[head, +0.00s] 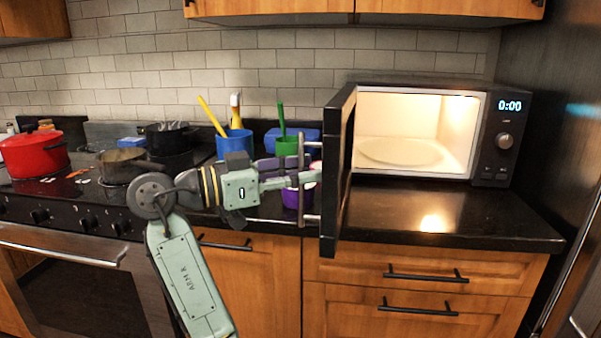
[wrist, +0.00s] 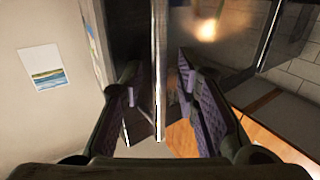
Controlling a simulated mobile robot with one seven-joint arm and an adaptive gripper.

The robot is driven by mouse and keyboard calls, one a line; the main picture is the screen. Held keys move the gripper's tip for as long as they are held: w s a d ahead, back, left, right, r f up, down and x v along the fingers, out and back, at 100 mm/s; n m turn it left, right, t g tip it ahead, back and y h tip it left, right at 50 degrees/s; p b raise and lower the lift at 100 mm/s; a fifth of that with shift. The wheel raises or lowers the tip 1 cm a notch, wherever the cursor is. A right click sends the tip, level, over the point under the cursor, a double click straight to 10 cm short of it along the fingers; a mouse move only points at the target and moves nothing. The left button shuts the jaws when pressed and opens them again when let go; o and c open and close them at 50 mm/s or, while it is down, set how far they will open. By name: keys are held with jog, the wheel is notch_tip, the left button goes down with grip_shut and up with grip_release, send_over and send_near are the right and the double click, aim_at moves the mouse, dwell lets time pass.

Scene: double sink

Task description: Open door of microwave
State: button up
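The microwave (head: 490,135) stands on the counter at the right, its lit inside and glass plate (head: 400,152) showing. Its door (head: 338,170) is swung wide open on its left side, standing out toward the counter's front edge. The door's vertical handle (head: 309,190) is on the left face of the door. My gripper (head: 300,176) is at this handle, coming from the left. In the wrist view the fingers of my gripper (wrist: 160,95) are spread apart, with the handle bar (wrist: 160,60) between them and gaps visible on both sides.
A red pot (head: 34,153) and other pots are on the stove at the left. The counter before the microwave (head: 450,215) is clear.

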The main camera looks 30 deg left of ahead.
jog(key=v, duration=1.2)
jog(key=shift+r, duration=0.1)
dwell(0.4)
